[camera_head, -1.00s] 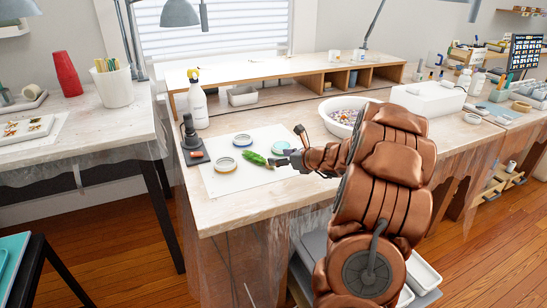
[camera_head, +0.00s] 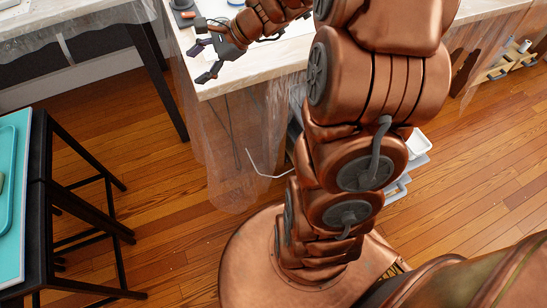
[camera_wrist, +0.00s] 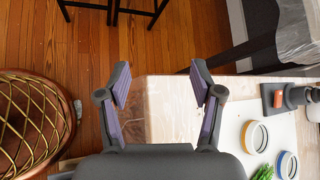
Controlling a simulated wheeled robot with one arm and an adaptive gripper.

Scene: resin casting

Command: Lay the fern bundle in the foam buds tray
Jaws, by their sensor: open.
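The fern bundle (camera_wrist: 263,172) is green and partly cut off at the bottom edge of the wrist view, lying on the white mat (camera_wrist: 231,115). It does not show in the head view now. My gripper (camera_head: 198,62) is open and empty over the near left corner of the workbench; the wrist view shows its two fingers (camera_wrist: 160,80) apart, with the fern well to their right. A teal tray (camera_head: 22,140) lies on a dark stand at the left, cut off by the picture edge; I cannot tell whether it is the foam buds tray.
Two round lidless-looking rings, a yellow one (camera_wrist: 255,137) and a blue one (camera_wrist: 287,165), lie on the mat near the fern. The black stand (camera_head: 90,225) has open legs. Wooden floor (camera_head: 160,240) is clear between the stand and the workbench (camera_head: 235,80).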

